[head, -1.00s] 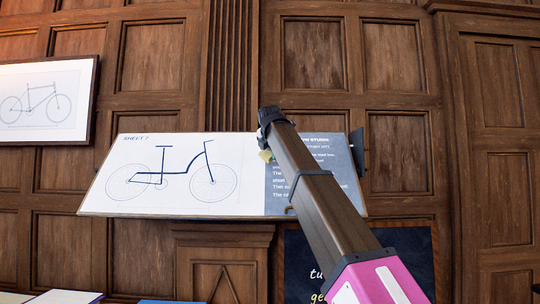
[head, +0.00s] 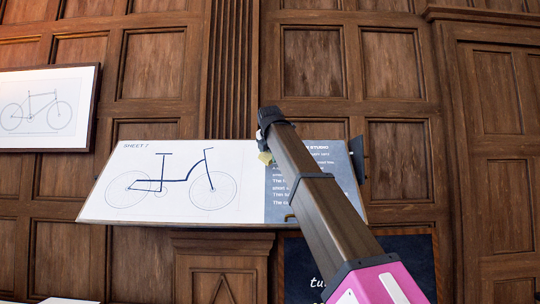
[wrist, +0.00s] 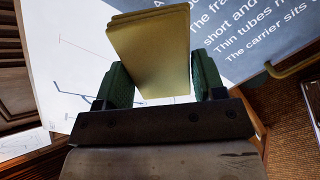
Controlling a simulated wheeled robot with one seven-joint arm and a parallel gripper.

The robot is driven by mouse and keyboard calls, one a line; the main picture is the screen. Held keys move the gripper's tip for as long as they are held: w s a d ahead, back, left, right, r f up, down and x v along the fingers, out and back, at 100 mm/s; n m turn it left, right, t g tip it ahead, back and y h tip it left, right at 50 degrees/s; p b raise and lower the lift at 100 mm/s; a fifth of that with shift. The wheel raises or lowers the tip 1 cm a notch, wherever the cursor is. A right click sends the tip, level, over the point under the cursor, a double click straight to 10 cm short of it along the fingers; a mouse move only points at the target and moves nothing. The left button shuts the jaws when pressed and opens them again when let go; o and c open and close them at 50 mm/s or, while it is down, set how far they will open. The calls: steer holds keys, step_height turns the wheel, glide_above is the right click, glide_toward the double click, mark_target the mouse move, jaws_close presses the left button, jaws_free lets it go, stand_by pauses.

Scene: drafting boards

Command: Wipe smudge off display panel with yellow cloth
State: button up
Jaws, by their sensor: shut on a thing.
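The display panel (head: 245,200) is a tilted board with a bicycle drawing on its white left part and white text on its grey-blue right part. It also shows in the wrist view (wrist: 75,75). My gripper (wrist: 160,85) is shut on the yellow cloth (wrist: 152,55), a folded block between its green fingers, in front of the panel near the white and grey border. In the head view the cloth (head: 265,157) shows small beside my arm's end. I cannot tell whether the cloth touches the panel. No smudge can be made out; my arm hides part of the text side.
A framed bicycle drawing (head: 48,108) hangs on the wood-panelled wall at the left. A dark board with chalk writing (head: 308,262) is below the panel. A brass-coloured bar (wrist: 295,66) runs along the panel's edge. The panel's left part is unobstructed.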

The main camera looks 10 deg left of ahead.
mark_target(278, 171)
stand_by(0.4)
steer(key=shift+x, duration=3.35)
steer(key=shift+x, duration=1.05)
steer(key=shift+w+d, duration=0.15)
steer(key=shift+d, duration=0.65)
steer(key=shift+w+d, duration=0.15)
steer(key=shift+d, duration=0.7)
steer(key=shift+w+d, duration=0.45)
steer(key=shift+d, duration=1.2)
steer(key=shift+w+d, duration=0.45)
steer(key=shift+d, duration=1.2)
steer(key=shift+w+d, duration=0.4)
steer(key=shift+d, duration=1.25)
steer(key=shift+a, duration=0.1)
steer(key=shift+s+a, duration=0.4)
steer(key=shift+a, duration=1.3)
steer(key=shift+s+a, duration=0.4)
steer(key=shift+a, duration=1.3)
steer(key=shift+s+a, duration=0.45)
steer(key=shift+a, duration=1.2)
